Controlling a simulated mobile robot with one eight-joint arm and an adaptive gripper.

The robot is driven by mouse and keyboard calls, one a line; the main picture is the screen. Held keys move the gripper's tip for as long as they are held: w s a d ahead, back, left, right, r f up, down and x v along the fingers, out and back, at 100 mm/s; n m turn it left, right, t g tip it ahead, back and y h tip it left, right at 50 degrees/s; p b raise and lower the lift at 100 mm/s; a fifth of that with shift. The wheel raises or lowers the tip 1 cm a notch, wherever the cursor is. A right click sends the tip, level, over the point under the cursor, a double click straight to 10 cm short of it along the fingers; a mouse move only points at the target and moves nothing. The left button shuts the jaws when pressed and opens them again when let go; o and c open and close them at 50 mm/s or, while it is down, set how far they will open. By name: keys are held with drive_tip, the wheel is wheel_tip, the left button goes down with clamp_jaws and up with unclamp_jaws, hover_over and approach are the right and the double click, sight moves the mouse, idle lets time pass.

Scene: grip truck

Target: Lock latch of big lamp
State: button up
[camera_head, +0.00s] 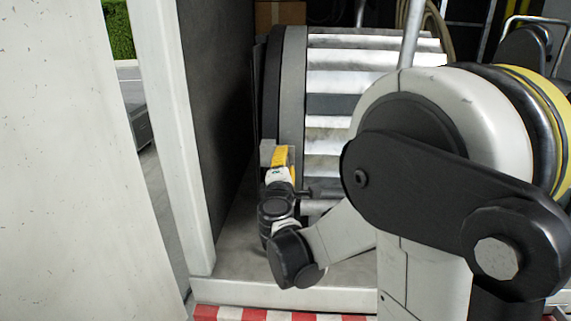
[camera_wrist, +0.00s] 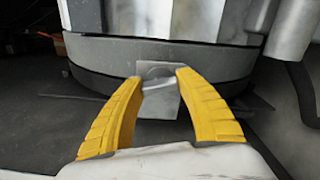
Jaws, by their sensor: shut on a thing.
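The big lamp (camera_head: 292,85) is a large drum with a dark and grey rim and pale ribbed sides. In the wrist view, its dark grey rim band (camera_wrist: 225,68) crosses the picture. A small metal latch (camera_wrist: 158,88) with a rounded top and a square plate sits on this band. My gripper (camera_wrist: 160,77) has its yellow fingertips on either side of the latch's upper part, shut on it. In the head view, my gripper (camera_head: 280,158) is at the rim's lower left, beside a small grey block (camera_head: 266,151). The latch's finer detail is hidden there.
A dark wall panel (camera_head: 215,110) and a white post (camera_head: 170,130) stand close left of my gripper. The truck floor's edge (camera_head: 285,293) has a red and white strip below. A dark cable (camera_wrist: 302,95) hangs at right in the wrist view.

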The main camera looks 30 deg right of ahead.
drive_tip(key=shift+m, duration=1.5)
drive_tip(key=o, duration=1.2)
drive_tip(key=v, duration=1.2)
drive_tip(key=shift+b, duration=0.3)
